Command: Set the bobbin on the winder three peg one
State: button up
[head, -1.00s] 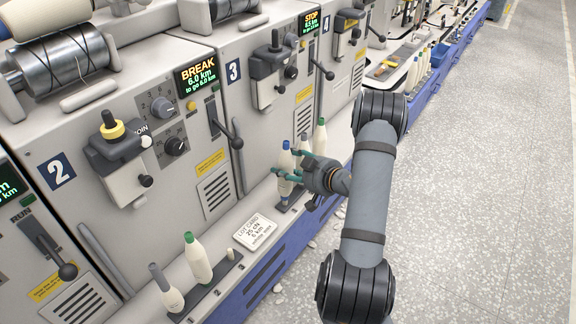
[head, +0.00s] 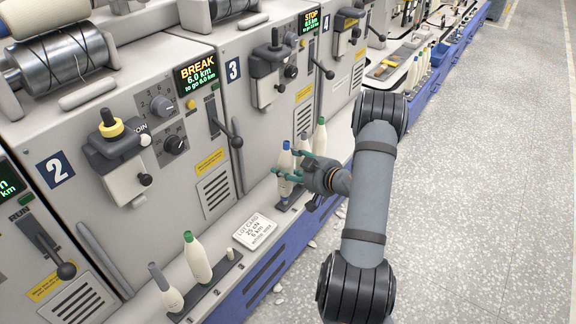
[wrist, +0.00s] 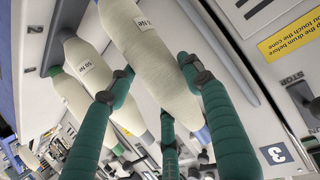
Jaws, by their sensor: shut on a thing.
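My gripper (head: 300,168) is shut on a pale bobbin (head: 285,163) with a blue tip, in front of winder three. The bobbin is roughly upright, low over the dark peg strip; my fingers hide part of it, and I cannot tell whether its base is on a peg. In the wrist view the labelled bobbin (wrist: 150,55) lies between my green fingers (wrist: 162,125). A green-tipped bobbin (head: 320,135) stands just behind the gripper. Another bobbin is partly hidden between them.
Winder two's strip holds a green-tipped bobbin (head: 197,258) and a grey-tipped one (head: 166,288), with a short bare peg (head: 230,254). A lot card (head: 254,232) lies on the ledge between the strips. The floor at right is clear.

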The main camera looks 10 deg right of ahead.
jog(key=shift+f+b, duration=0.6)
jog(key=shift+f, duration=0.2)
dwell(0.7)
jog(key=shift+r+p, duration=0.5)
jog(key=shift+r, duration=0.15)
jog(key=shift+f+b, duration=1.05)
jog(key=shift+f, duration=0.05)
dwell(0.7)
jog(key=o, duration=0.9)
jog(key=shift+r, duration=0.1)
jog(key=shift+o, duration=0.2)
jog(key=p+v, duration=0.3)
jog(key=v, duration=0.8)
jog(key=shift+p, duration=0.4)
jog(key=b+x, duration=0.2)
jog(key=x, duration=0.5)
jog(key=shift+w, duration=0.25)
